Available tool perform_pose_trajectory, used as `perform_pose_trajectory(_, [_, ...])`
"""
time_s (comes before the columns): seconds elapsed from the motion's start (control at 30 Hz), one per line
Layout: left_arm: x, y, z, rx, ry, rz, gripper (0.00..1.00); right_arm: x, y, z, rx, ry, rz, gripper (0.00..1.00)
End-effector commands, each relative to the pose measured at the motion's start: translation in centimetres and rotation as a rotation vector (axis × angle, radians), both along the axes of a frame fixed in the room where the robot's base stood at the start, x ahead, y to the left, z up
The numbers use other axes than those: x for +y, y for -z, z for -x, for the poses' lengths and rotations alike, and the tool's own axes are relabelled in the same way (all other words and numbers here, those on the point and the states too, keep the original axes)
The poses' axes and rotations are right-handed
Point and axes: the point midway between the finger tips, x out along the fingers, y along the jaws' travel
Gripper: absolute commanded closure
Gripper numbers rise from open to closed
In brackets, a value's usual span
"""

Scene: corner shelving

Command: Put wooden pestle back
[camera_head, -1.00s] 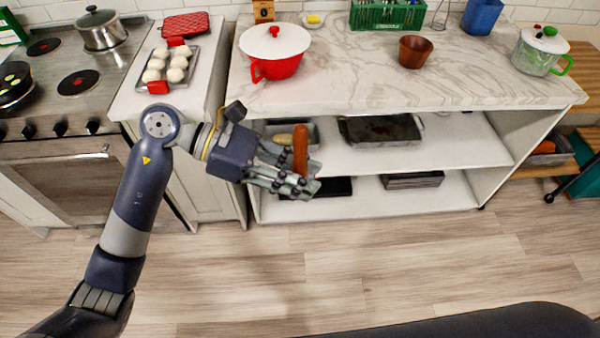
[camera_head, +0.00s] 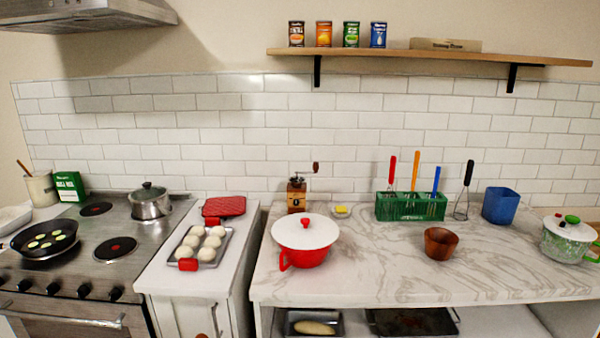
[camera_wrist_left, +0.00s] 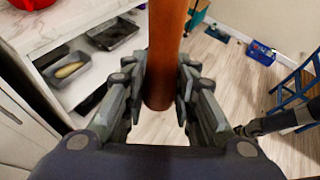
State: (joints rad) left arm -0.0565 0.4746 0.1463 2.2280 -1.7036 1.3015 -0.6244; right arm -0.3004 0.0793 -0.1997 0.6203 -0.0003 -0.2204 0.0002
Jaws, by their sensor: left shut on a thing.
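The wooden pestle (camera_wrist_left: 166,50) is a reddish-brown rod in the left wrist view. My left gripper (camera_wrist_left: 165,95) is shut on it, with fingers on both sides of the rod. The pestle's upper part runs out of the top of that view. A brown wooden bowl (camera_head: 440,243), like a mortar, stands on the marble counter, right of the middle.
The marble counter (camera_head: 365,270) also holds a red pot (camera_head: 303,258), a green crate (camera_head: 411,207) with upright utensils, a whisk (camera_head: 464,192), a blue container (camera_head: 500,206) and a lidded green pot (camera_head: 568,242). Cans stand on the wall shelf (camera_head: 400,57). Open counter surrounds the bowl.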

Motion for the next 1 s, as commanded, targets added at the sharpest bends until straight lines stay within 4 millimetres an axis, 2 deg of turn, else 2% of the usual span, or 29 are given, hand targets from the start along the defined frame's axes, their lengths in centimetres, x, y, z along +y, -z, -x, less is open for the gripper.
perform_pose_trajectory(0.1, [2.6,0.0,0.6,0.002,-0.085,-0.002,0.99,0.0,0.0,0.0,0.000,0.000,0.000,0.58])
perform_pose_trajectory(0.3, [4.8,-0.4,1.1,-0.001,-0.159,0.002,0.99,0.0,0.0,0.0,0.000,0.000,0.000,0.58])
perform_pose_trajectory(1.0, [5.1,-0.5,1.2,0.001,-0.170,0.003,0.99,0.0,0.0,0.0,-0.001,0.000,0.000,0.58])
